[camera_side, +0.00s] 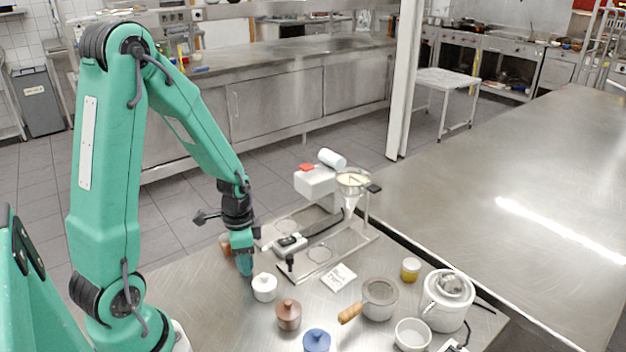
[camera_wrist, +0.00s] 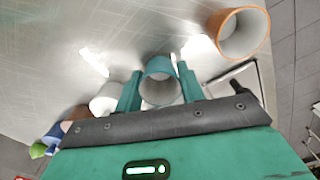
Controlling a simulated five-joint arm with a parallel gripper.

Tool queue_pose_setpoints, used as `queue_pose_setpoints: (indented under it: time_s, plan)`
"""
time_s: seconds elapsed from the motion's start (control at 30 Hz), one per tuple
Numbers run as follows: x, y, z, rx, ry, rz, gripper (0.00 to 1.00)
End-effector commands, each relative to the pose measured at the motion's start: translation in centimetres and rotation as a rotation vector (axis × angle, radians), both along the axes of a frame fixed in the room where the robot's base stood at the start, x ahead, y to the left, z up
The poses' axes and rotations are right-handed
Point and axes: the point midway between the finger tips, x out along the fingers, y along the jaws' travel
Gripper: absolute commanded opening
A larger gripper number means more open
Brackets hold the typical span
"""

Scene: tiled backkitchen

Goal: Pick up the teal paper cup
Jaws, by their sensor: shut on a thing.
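The teal paper cup (camera_wrist: 160,70) is between the two teal fingers of my gripper (camera_wrist: 158,88) in the wrist view, with its pale open mouth towards the camera. The fingers are shut on its sides. In the side view my gripper (camera_side: 244,264) points down at the left part of the steel table. There I cannot tell the cup apart from the similarly coloured fingers, nor whether it touches the table.
An orange-brown cup (camera_wrist: 238,34) stands close by. A white lidded pot (camera_side: 264,288), a brown pot (camera_side: 288,315) and a blue pot (camera_side: 316,341) stand in a row nearby. A metal stand (camera_side: 322,254) with a funnel is to the right.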

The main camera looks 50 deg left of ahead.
Motion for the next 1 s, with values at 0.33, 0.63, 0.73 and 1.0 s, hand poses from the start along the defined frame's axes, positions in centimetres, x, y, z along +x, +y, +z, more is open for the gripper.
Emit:
queue_pose_setpoints:
  time_s: [0.33,0.63,0.73,1.0]
  plan:
    - [0.0,-0.4,3.3,0.002,-0.004,-0.004,0.16]
    - [-0.7,-4.9,5.9,0.001,-0.005,-0.008,0.16]
    - [-0.9,-6.5,6.9,0.001,-0.005,-0.007,0.16]
    - [-1.5,-9.7,8.8,0.000,-0.002,-0.005,0.16]
